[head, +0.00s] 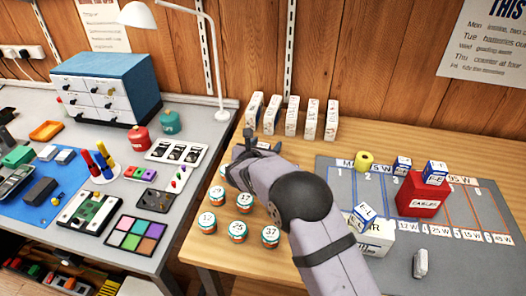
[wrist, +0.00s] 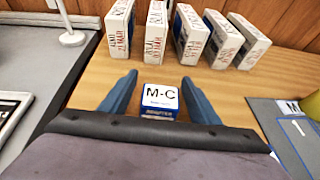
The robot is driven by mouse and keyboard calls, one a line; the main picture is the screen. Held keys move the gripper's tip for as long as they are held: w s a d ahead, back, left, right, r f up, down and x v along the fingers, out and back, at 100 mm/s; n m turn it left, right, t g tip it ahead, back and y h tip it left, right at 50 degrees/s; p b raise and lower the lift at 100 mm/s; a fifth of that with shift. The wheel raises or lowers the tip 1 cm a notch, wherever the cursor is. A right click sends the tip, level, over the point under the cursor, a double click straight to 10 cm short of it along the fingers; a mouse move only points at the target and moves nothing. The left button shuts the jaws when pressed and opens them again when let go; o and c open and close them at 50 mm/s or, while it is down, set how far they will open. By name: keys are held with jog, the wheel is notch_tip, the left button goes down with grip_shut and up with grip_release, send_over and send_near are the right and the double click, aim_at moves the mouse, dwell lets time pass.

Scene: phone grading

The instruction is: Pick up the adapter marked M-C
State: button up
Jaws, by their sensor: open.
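The adapter marked M-C (wrist: 160,97) is a small white and blue box standing on the wooden table, its label facing up in the wrist view. My gripper (wrist: 158,80) is open, with one blue finger on each side of the adapter and a visible gap on both sides. The adapter's lower front is hidden behind the dark edge of my gripper. In the head view my gripper (head: 262,142) is over the table just in front of the row of white boxes, and it mostly hides the adapter.
Several upright white boxes (head: 291,116) stand behind my gripper. Several round tins (head: 237,231) stand in front. A grey mat (head: 480,228) on the right holds a red cables box (head: 420,197) and small boxes. A cluttered grey bench (head: 160,262) lies left.

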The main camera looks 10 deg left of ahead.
jog(key=c, duration=1.1)
jog(key=shift+c, duration=0.2)
